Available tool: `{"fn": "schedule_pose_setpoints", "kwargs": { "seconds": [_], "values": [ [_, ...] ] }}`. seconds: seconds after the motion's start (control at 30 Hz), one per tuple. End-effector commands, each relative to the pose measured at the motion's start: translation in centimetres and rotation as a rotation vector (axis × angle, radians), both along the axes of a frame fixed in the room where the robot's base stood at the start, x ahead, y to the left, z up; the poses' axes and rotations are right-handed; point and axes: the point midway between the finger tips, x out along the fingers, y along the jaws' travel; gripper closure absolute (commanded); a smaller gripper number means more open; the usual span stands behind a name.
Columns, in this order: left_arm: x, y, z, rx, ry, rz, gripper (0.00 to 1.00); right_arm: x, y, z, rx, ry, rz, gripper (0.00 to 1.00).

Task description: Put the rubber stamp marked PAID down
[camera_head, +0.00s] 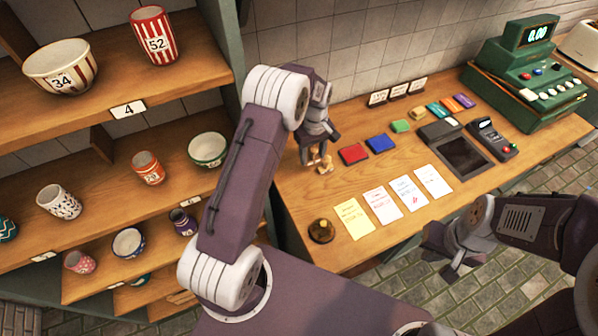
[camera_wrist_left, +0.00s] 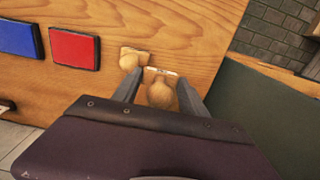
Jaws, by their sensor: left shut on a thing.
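My left gripper (camera_head: 315,160) is at the left end of the wooden counter, by the red pad. In the left wrist view its two fingers (camera_wrist_left: 158,95) are shut on a wooden stamp (camera_wrist_left: 161,92) with a rounded handle. I cannot read a PAID mark on it. A second wooden stamp (camera_wrist_left: 130,58) stands right beside it on the counter; in the head view a stamp (camera_head: 325,167) shows under the gripper. I cannot tell whether the held stamp touches the wood. My right gripper (camera_head: 445,255) hangs in front of the counter edge, its jaw opening unclear.
A red pad (camera_head: 353,154), a blue pad (camera_head: 380,143) and a green pad (camera_head: 401,126) lie nearby. Several paper slips (camera_head: 382,204), a brass bell (camera_head: 321,231), a card terminal (camera_head: 495,139) and a green till (camera_head: 530,80) are on the counter. Shelves of pottery stand left.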

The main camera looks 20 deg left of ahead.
Motion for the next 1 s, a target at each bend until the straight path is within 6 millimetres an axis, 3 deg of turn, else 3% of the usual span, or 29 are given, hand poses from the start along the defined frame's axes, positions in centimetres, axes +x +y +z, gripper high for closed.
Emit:
{"fn": "schedule_pose_setpoints", "kwargs": {
  "seconds": [0.13,0.33,0.5,0.73,1.0],
  "values": [
    [-2.3,1.6,-1.3,0.000,0.004,0.002,0.76,0.0,0.0,1.0,0.000,0.000,0.000,1.00],
    [-3.9,2.9,-2.8,0.000,0.001,-0.001,0.76,0.0,0.0,1.5,0.000,0.000,0.000,1.00],
    [-4.0,3.0,-3.2,0.000,0.000,-0.002,0.76,0.0,0.0,1.6,0.000,0.000,0.000,1.00],
    [-4.0,3.0,-6.7,0.000,0.001,-0.002,0.76,0.0,0.0,2.9,0.000,0.000,0.000,1.00],
    [-3.9,3.0,-7.1,-0.001,-0.001,-0.001,0.76,0.0,0.0,2.6,0.000,0.000,0.000,1.00]
  ]
}}
